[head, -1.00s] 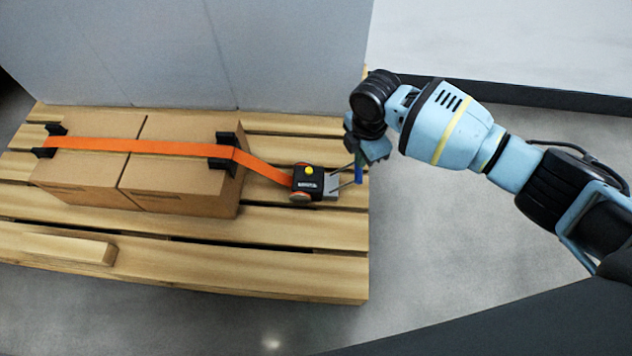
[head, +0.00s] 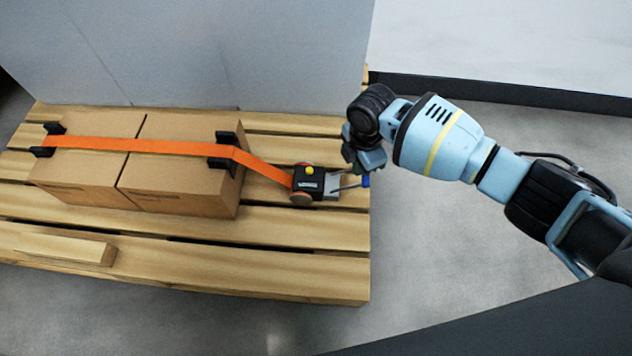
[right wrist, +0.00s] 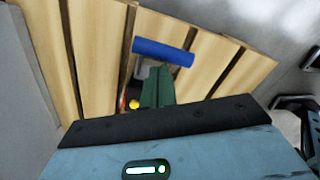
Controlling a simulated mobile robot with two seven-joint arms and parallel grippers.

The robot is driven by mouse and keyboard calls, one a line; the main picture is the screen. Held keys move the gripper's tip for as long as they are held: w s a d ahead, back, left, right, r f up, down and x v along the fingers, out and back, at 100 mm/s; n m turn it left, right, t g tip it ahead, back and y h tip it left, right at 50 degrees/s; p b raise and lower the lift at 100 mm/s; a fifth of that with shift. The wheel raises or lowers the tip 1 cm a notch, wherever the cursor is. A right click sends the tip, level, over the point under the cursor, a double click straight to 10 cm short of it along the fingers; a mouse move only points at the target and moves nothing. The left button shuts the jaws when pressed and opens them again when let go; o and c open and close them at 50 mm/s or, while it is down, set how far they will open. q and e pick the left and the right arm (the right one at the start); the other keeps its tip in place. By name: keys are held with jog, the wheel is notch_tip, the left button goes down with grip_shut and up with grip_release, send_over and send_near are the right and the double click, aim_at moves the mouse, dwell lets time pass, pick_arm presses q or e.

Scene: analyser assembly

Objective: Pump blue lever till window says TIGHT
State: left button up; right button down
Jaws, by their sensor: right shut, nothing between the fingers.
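The black ratchet (head: 308,178) with a yellow button sits on the pallet at the right end of the orange strap (head: 150,145). A small pale label or window (head: 307,185) shows on it, too small to read. The lever's blue grip (head: 366,181) sticks out to the right, near the pallet edge. It shows as a blue bar (right wrist: 163,52) in the right wrist view. My right gripper (head: 357,168) is just above and beside the grip; its green fingers (right wrist: 158,72) are closed together and empty, their tips close to the bar. Contact is unclear. My left gripper is out of view.
Two cardboard boxes (head: 180,180) under the strap stand on the wooden pallet (head: 280,275), with black corner guards. A grey panel (head: 180,50) rises behind. A loose wood block (head: 60,248) lies front left. Floor right of the pallet is clear.

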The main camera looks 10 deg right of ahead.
jog(key=shift+d+f, duration=0.2)
jog(key=shift+f, duration=1.7)
jog(key=shift+r, duration=0.15)
notch_tip(320, 180, up, 8)
jog(key=p, duration=0.6)
jog(key=shift+f+p, duration=0.25)
jog(key=shift+p, duration=0.15)
